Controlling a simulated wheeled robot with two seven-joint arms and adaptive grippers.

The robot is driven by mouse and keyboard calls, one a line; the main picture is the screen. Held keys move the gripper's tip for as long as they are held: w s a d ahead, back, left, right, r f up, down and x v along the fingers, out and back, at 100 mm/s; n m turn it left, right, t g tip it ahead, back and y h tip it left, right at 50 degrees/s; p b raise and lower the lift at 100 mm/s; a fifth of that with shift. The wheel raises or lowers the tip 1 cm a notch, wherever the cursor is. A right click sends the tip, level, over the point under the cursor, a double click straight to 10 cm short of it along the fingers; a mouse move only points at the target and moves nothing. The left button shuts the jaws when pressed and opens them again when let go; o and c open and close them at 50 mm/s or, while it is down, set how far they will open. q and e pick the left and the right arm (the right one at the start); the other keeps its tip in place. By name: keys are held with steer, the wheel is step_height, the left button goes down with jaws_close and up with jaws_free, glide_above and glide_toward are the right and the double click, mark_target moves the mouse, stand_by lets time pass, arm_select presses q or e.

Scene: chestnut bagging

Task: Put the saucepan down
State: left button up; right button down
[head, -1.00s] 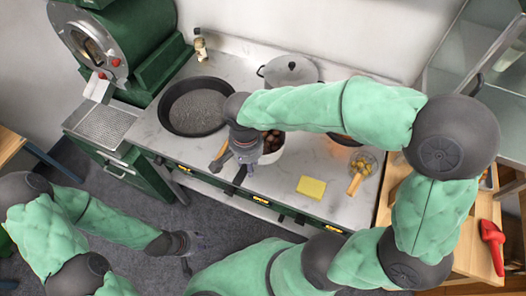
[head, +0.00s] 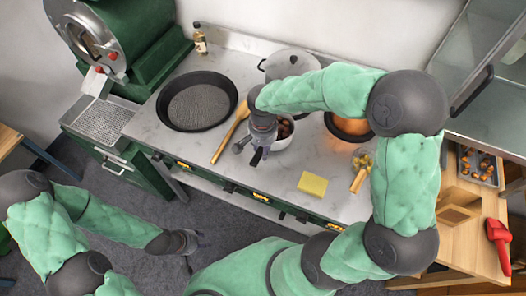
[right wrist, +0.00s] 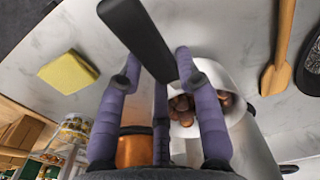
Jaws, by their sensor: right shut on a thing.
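The white saucepan (head: 281,143) holds brown chestnuts and is at the middle of the counter, partly hidden by my right arm. My right gripper (head: 258,153) is shut on its black handle (right wrist: 140,30), which runs between the fingers in the right wrist view.
A wide black pan (head: 197,100) and a wooden spatula (head: 230,133) lie left of the saucepan. A lidded grey pot (head: 291,63) is behind it. Bare counter (head: 275,183) lies in front.

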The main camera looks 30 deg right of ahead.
steer(key=shift+f, duration=0.9)
steer(key=c, duration=0.9)
jaws_free()
steer(key=shift+f, duration=0.1)
steer(key=shift+o, duration=0.2)
steer(key=shift+s, duration=0.1)
step_height(320, 180, up, 12)
steer(key=p, duration=0.2)
